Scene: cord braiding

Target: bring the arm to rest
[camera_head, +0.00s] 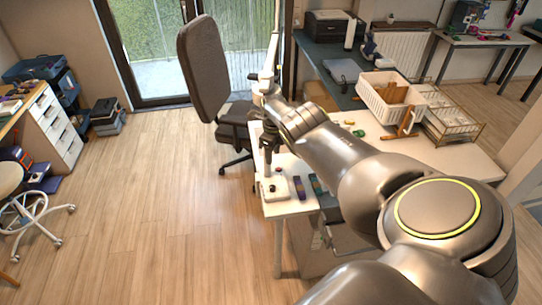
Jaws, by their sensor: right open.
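My right arm comes in from the lower right and reaches over the white table (455,160). Its gripper (269,148) is open, small and dark, and points down over the table's left end. It is partly merged with dark parts behind it, so its fingertips are hard to make out. I cannot tell whether the gripper touches anything. My left gripper is not in view.
A dark office chair (204,68) stands close to the table's left end. A white basket (391,97) and a wire rack (450,122) stand on the table's far side.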

